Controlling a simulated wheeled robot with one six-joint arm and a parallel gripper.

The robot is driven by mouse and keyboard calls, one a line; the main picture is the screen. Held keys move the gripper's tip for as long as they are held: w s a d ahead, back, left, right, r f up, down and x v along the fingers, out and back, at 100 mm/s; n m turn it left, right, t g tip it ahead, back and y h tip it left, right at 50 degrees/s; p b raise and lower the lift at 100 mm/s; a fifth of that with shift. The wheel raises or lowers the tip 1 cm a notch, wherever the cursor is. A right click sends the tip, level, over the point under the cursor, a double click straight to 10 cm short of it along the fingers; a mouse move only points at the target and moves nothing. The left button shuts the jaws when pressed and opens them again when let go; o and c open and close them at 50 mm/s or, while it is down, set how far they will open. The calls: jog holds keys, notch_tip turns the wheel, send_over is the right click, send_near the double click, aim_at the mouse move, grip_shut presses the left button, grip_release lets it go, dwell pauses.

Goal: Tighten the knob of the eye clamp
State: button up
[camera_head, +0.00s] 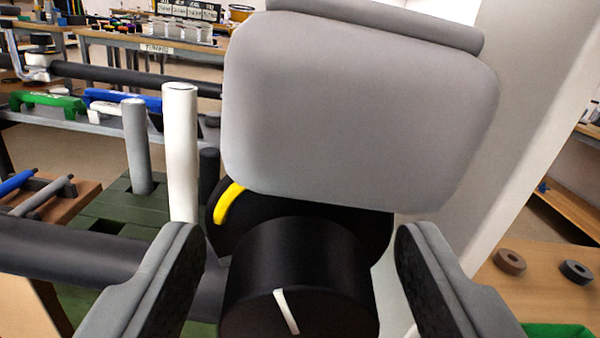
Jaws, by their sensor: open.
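The knob (300,270) is a black cylinder with a white line on its front face, low in the middle of the view. A wider black round part with a yellow mark (228,204) sits behind it. My gripper (300,255) is open, with one grey finger on each side of the knob. A gap shows between each finger and the knob, and nothing is held. A grey rounded block (355,110) stands just above and behind the knob and hides what lies behind it. I cannot make out the eye of the clamp.
A white post (180,150) and a grey post (137,148) stand close on the left. A dark bar (70,255) runs across the lower left. Two ring-shaped parts (510,262) (576,272) lie on a wooden table at the right. Shelves and benches stand farther back.

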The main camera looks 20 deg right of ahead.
jog(key=shift+x, duration=1.1)
jog(key=shift+c, duration=0.2)
jog(key=c, duration=1)
jog(key=shift+o, duration=0.2)
jog(key=shift+m, duration=2.3)
jog(key=o, duration=1)
jog(key=shift+d, duration=0.1)
jog(key=shift+s, duration=0.1)
